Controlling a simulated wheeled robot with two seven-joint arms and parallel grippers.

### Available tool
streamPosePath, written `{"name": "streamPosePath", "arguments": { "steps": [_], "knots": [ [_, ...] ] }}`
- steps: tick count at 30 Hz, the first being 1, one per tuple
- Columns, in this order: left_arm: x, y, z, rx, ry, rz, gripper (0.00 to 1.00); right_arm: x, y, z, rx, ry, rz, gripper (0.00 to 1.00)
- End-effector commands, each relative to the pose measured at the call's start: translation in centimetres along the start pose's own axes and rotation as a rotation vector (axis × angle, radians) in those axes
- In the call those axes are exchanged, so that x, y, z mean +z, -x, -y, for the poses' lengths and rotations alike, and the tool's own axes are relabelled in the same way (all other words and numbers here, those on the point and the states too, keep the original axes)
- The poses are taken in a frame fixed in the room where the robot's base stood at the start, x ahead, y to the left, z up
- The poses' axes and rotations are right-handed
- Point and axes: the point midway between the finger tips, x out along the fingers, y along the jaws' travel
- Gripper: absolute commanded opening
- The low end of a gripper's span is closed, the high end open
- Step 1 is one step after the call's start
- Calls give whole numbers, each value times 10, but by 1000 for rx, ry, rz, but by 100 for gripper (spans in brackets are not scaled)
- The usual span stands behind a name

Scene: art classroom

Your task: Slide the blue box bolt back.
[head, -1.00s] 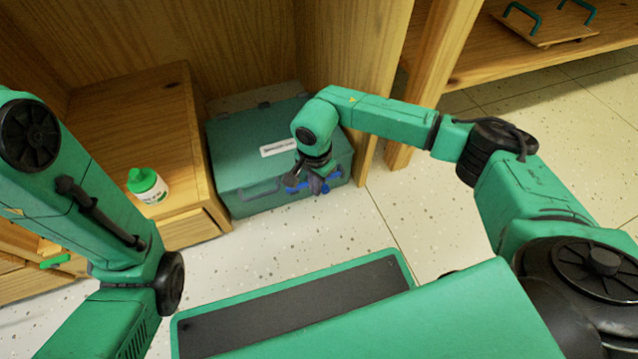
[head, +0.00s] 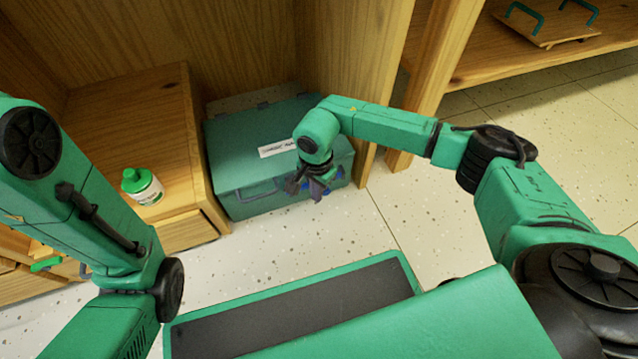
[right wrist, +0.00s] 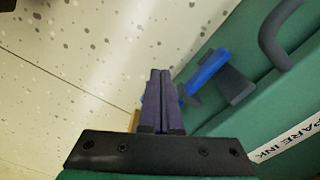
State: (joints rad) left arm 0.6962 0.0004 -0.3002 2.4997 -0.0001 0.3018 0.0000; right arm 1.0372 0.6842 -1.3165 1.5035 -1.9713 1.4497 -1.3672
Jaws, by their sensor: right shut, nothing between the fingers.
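The green box (head: 235,160) with a pale label stands on the floor beside the wooden cabinet. Its blue bolt (head: 336,184) is on the front face at the right, partly hidden behind my right gripper (head: 308,191). In the right wrist view the blue bolt (right wrist: 208,70) lies right of the fingertips, beside a dark bracket. My right gripper (right wrist: 160,75) is shut and empty, its fingers pressed together and close to the bolt. I cannot tell whether they touch it. My left gripper is out of view.
A grey handle (right wrist: 280,35) sticks out of the box front. A low wooden cabinet (head: 135,110) with a green-capped bottle (head: 143,186) stands left of the box. A wooden upright (head: 365,75) rises close on the right. The floor (head: 345,225) in front is clear.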

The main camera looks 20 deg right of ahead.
Motion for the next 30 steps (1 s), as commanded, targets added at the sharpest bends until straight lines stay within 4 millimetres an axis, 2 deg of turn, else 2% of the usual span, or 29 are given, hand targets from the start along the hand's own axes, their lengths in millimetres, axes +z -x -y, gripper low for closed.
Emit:
{"name": "streamPosePath", "arguments": {
  "steps": [30],
  "knots": [
    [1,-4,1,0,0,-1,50,-23,0,-13,1,0,0,0]
  ]
}}
